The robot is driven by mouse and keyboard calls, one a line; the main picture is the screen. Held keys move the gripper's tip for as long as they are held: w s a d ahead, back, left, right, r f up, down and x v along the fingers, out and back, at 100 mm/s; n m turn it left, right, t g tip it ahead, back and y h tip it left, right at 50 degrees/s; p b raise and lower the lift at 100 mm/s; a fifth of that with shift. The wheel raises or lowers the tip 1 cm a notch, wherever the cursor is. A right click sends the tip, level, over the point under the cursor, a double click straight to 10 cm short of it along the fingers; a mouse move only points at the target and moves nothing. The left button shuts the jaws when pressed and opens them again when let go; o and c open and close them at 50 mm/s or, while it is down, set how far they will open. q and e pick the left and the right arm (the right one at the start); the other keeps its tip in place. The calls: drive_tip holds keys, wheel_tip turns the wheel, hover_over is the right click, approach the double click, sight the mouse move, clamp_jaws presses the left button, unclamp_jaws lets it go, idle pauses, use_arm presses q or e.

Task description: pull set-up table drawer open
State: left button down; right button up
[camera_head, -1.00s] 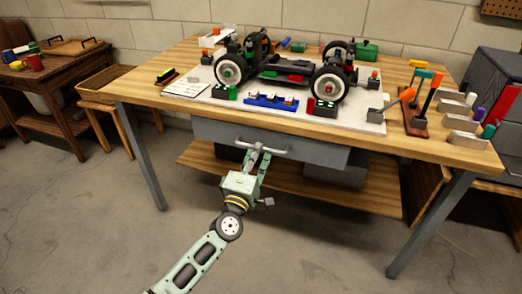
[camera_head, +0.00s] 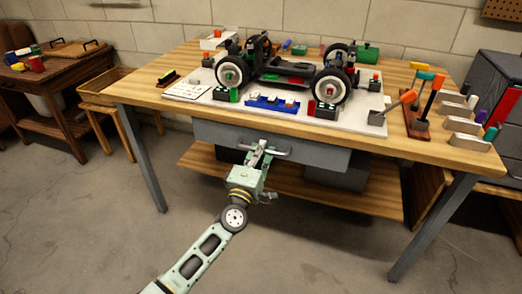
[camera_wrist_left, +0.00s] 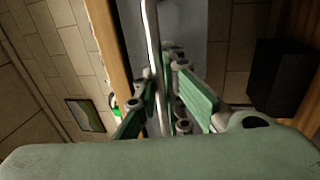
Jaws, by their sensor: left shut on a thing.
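The set-up table (camera_head: 152,98) has a grey drawer (camera_head: 315,154) under its wooden top. The drawer front looks nearly flush beneath the table edge. A light metal bar handle (camera_head: 279,153) runs across the drawer front. My left gripper (camera_head: 260,150) is shut on the handle near its middle. In the left wrist view the handle (camera_wrist_left: 151,38) passes between the green fingers of my left gripper (camera_wrist_left: 165,112). The fingertips are partly hidden by the handle and finger links. My right gripper is not in view.
An RC car chassis (camera_head: 287,71) stands on a pale board on the tabletop, with tools and small parts around it. A shelf (camera_head: 205,160) with dark boxes (camera_head: 338,176) lies below the drawer. Table legs (camera_head: 146,170) flank it. The floor in front is clear.

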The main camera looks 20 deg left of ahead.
use_arm(q)
drive_tip(key=shift+s, duration=0.1)
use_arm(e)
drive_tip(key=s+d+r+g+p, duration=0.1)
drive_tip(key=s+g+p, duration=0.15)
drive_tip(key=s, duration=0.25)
use_arm(q)
drive_tip(key=s+p, duration=0.2)
drive_tip(key=s, duration=2.1)
drive_tip(key=shift+a+p, duration=0.35)
drive_tip(key=shift+a, duration=0.05)
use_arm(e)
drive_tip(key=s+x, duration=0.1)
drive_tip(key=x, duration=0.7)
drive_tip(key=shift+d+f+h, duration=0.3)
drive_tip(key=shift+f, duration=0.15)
use_arm(q)
drive_tip(key=shift+s, duration=0.1)
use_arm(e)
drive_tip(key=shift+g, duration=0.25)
use_arm(q)
drive_tip(key=c, duration=2.1)
unclamp_jaws()
drive_tip(key=shift+s, duration=0.1)
